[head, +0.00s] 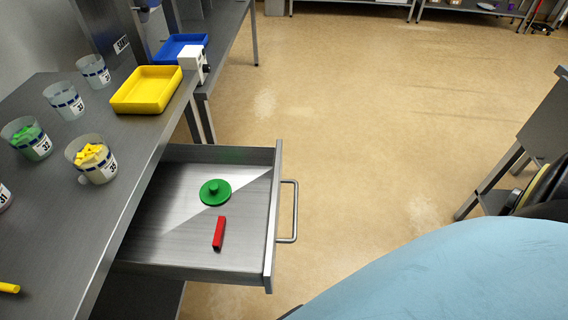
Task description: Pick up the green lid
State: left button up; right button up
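The green lid (215,192) is a flat round disc with a small knob on top. It lies knob up inside the open metal drawer (190,258), right of the drawer's middle. A small red block (219,233) lies in the drawer just below the lid, apart from it. Nothing covers the lid. Neither of my grippers shows in the head view.
The drawer's handle (294,211) sticks out to the right. The metal table (135,150) carries several labelled cups, such as one with yellow pieces (91,158), and a yellow tray (147,89). A blue tray (180,48) stands behind.

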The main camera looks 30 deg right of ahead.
aim_at(215, 192)
jog(key=z, duration=0.5)
jog(key=k, duration=1.2)
jog(key=z, duration=1)
jog(key=i, duration=0.8)
jog(key=u, duration=0.5)
jog(key=i, duration=0.7)
jog(key=u, duration=0.75)
